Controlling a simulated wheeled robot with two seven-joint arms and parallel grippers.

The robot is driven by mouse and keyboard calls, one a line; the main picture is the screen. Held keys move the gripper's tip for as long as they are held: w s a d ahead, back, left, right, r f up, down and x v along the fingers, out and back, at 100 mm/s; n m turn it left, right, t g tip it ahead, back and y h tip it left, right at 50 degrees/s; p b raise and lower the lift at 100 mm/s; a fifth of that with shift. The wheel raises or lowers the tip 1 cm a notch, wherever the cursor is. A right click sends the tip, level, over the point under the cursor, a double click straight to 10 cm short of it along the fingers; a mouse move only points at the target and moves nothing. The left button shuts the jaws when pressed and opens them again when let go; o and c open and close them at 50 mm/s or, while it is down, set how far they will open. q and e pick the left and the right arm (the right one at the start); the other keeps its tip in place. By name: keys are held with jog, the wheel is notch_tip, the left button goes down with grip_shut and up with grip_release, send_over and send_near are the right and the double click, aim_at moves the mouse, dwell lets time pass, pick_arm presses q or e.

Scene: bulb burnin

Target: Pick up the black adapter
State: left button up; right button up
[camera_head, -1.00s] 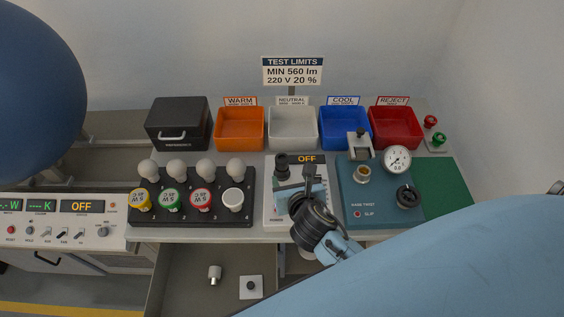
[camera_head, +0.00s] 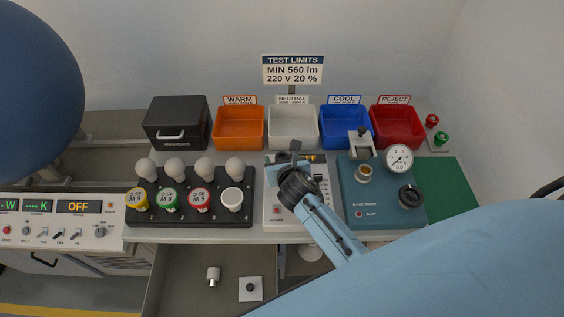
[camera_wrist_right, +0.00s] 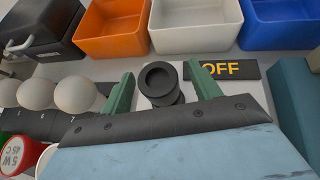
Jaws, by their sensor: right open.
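The black adapter (camera_wrist_right: 158,80) is a short round piece with a hollow top, standing on the white panel (camera_head: 273,209). In the head view it is mostly hidden behind my right gripper (camera_head: 287,163). In the right wrist view, the green fingers of my right gripper (camera_wrist_right: 160,92) are spread wide, one on each side of the adapter. Gaps show between the fingers and the adapter, so it is not gripped. My left gripper is not in view.
Left of the panel is a black rack (camera_head: 190,217) with several bulbs. A teal twist fixture (camera_head: 382,215) stands close on the right. Orange (camera_head: 238,143), white (camera_head: 292,143), blue (camera_head: 344,143) and red bins stand behind. An open drawer (camera_head: 190,295) lies below.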

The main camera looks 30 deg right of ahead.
jog(key=c, duration=1.1)
jog(key=shift+o, duration=0.2)
jog(key=shift+r, duration=0.1)
